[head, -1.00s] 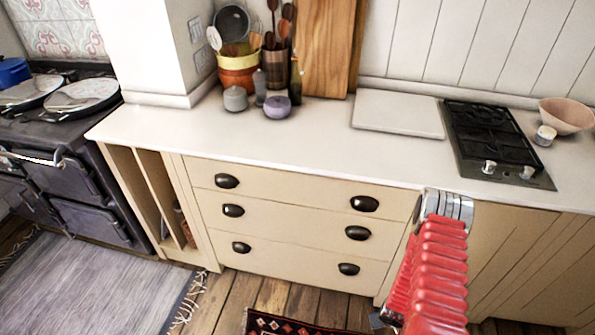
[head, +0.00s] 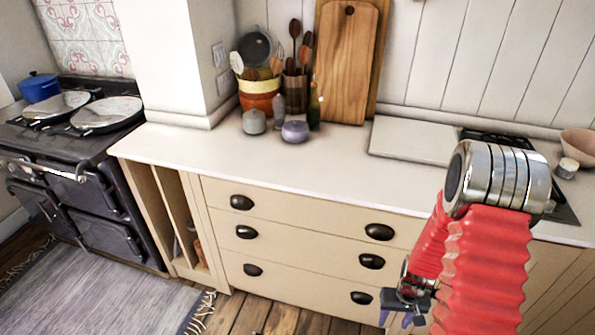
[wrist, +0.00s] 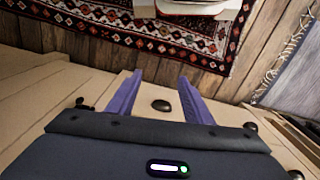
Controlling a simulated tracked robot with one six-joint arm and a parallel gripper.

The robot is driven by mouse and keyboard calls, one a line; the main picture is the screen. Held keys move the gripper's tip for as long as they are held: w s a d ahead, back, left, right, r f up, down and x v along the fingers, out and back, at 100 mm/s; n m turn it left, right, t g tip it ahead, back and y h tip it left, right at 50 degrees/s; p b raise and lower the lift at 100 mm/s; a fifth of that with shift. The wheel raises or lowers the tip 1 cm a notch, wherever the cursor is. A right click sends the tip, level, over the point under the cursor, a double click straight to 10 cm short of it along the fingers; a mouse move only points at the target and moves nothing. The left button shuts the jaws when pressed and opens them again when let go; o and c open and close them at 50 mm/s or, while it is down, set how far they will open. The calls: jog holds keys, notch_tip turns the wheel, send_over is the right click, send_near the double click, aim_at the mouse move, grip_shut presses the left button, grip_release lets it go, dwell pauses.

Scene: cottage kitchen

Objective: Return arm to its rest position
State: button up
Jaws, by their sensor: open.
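My arm, with red ribbed sleeves and a silver joint, rises at the right of the head view. My gripper (head: 404,312) hangs low beside the sleeve in the head view, in front of the drawers. In the wrist view its two purple fingers (wrist: 157,100) are spread apart with nothing between them. A dark drawer handle (wrist: 160,106) shows beyond the gap.
The cream drawer unit (head: 310,223) and white counter (head: 330,170) lie ahead. A wooden board (head: 345,65), utensil pots (head: 259,95) and a hob (head: 490,136) line the counter. A dark range (head: 90,190) stands left. A patterned rug (wrist: 130,22) lies on the floor.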

jog(key=s+a+r+t, duration=0.2)
jog(key=s+a+r, duration=0.2)
jog(key=r, duration=1)
jog(key=s+a+r+n+t, duration=0.1)
jog(key=s+a+r, duration=0.3)
jog(key=r, duration=1.1)
jog(key=s+a+r+t, duration=0.2)
jog(key=s+a+r, duration=0.2)
jog(key=r, duration=1)
jog(key=shift+s+a+r+n+t, duration=0.15)
jog(key=shift+s+a+n+t, duration=0.2)
jog(key=shift+a, duration=0.3)
jog(key=shift+s, duration=0.1)
